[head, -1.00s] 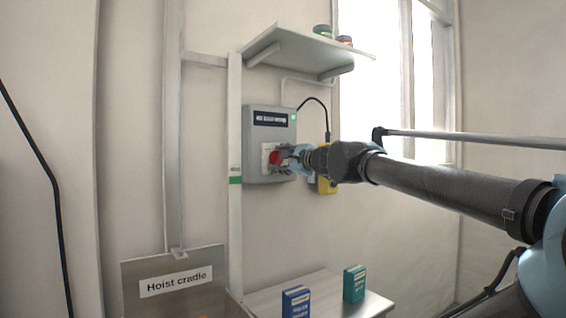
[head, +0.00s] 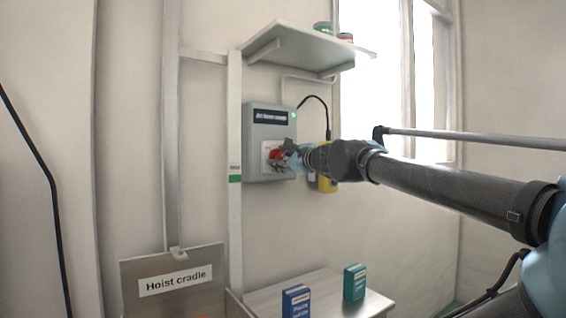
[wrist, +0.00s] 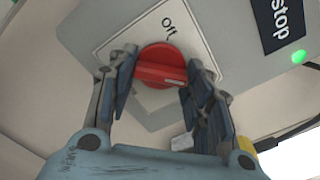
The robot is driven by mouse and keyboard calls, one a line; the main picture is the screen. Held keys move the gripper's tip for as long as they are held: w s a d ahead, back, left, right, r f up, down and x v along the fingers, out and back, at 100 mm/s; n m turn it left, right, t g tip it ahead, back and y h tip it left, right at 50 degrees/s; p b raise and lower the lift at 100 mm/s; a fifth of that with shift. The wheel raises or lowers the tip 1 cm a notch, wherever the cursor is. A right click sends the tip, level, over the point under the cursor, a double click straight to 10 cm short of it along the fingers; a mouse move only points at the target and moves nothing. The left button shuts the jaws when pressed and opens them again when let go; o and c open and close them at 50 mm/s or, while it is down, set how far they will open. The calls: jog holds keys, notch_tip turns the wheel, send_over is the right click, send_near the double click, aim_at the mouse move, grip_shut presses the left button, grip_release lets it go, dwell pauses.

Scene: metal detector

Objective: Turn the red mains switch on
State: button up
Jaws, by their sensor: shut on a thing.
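The red mains switch (head: 275,155) is a round rotary knob on a white plate on the front of a grey wall box (head: 268,120). It also shows in the wrist view (wrist: 160,62), with the word "Off" on the plate beside it. A raised grip bar runs across the knob. My gripper (head: 283,157) reaches in from the right. In the wrist view my gripper (wrist: 161,75) has one finger on each side of the knob and is shut on it. The fingers hide parts of the knob's sides and the plate.
A green light (head: 293,115) glows on the box. A yellow object (head: 327,180) hangs beside it, partly behind my arm. A shelf (head: 300,48) is above. Below, a table (head: 330,300) holds a blue box (head: 296,301) and a teal box (head: 354,283). A hoist cradle (head: 190,258) stands left.

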jog(key=shift+r, duration=0.1)
jog(key=o, duration=1.1)
jog(key=shift+s, duration=0.1)
jog(key=shift+v, duration=3.65)
jog(key=shift+d, duration=0.15)
